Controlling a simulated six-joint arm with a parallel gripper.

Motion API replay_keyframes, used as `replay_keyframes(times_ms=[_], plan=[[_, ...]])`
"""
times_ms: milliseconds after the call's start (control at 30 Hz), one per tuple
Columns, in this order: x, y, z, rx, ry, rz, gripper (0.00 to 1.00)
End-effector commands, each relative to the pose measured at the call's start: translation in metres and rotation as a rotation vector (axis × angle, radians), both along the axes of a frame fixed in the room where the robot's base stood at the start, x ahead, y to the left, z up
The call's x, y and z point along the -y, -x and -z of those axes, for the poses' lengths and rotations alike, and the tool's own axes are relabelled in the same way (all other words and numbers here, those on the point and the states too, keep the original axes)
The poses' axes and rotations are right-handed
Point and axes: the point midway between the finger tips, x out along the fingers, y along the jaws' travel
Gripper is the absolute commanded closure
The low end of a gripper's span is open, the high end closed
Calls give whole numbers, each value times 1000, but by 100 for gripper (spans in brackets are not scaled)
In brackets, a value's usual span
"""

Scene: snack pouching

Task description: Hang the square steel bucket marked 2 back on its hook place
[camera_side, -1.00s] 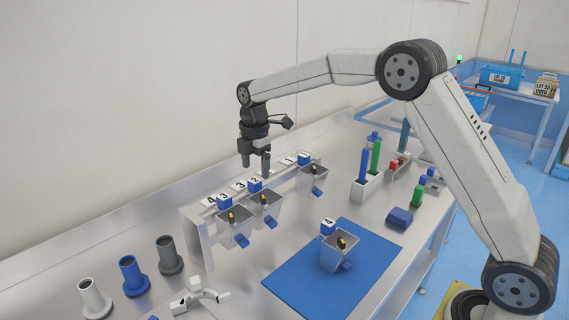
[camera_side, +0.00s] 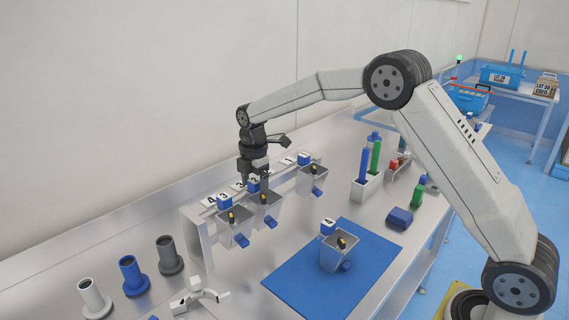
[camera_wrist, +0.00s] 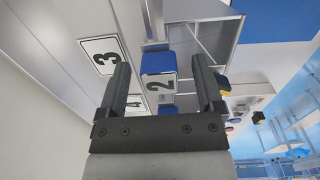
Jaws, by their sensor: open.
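The steel bucket marked 2 (camera_side: 265,213) hangs on the rack, the middle one of the three hanging there. Its blue number block (camera_wrist: 160,76) stands between my fingers in the wrist view. My gripper (camera_side: 256,180) is open and points down over that block, one finger on either side with a gap showing. In the wrist view my open fingers (camera_wrist: 161,78) straddle the block. A place plate marked 3 (camera_wrist: 103,56) lies beside this bucket. The plate for place 2 is not clear to me behind the gripper.
Other buckets hang to the left (camera_side: 234,235) and right (camera_side: 312,181) on the rack. Another bucket (camera_side: 334,256) stands on the blue mat (camera_side: 290,281).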

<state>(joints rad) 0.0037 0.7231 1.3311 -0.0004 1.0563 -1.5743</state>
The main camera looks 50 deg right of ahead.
Motion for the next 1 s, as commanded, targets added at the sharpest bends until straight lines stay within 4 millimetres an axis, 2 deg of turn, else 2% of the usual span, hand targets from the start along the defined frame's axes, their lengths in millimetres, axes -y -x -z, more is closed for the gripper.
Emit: replay_keyframes(times_ms=[100, 367, 400, 1000], plan=[[0, 0, 0, 0, 0, 0, 15], [0, 0, 0, 1, 0, 0, 97], [0, 0, 0, 1, 0, 0, 100], [0, 0, -1, 1, 0, 0, 100]])
